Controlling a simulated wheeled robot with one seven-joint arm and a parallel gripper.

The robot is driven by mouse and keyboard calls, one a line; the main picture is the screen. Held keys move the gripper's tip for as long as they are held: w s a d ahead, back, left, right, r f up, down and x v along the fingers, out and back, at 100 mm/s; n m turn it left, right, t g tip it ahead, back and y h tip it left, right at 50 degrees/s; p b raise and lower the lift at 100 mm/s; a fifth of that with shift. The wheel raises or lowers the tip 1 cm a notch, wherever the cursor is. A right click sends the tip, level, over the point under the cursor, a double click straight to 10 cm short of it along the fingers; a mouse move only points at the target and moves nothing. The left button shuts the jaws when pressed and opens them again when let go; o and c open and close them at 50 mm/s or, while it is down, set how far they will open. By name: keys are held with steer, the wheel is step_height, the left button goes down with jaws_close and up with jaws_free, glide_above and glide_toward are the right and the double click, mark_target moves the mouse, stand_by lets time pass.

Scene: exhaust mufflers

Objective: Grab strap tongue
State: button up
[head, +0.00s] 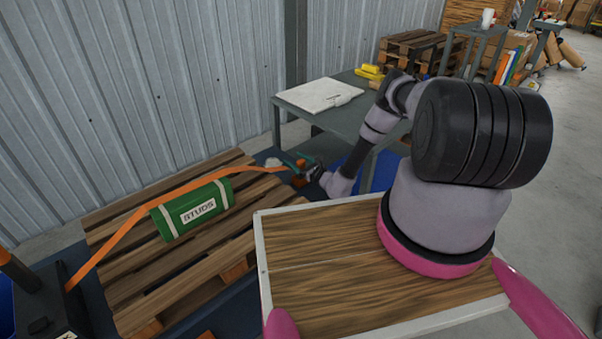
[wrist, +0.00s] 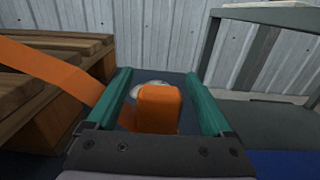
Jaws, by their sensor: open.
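An orange strap (head: 140,213) runs over a green bundle labelled STUDS (head: 196,207) on a wooden pallet (head: 135,300) and slopes down off its right side. The strap also shows at the left of the wrist view (wrist: 55,72). An orange block-like end (wrist: 158,108), apparently the strap tongue, stands between the two teal fingers of my gripper (wrist: 160,90). The fingers are open, one on each side of it, with gaps visible. In the head view my gripper (head: 300,165) is low beside the pallet's right end; the tongue is partly hidden there.
A grey table (head: 355,115) with a white board (head: 318,94) stands behind my arm. A corrugated metal wall (head: 150,80) closes the back. A pale round thing (wrist: 150,86) lies behind the orange end. A dark post (head: 45,300) stands at the left.

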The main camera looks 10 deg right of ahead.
jaws_close()
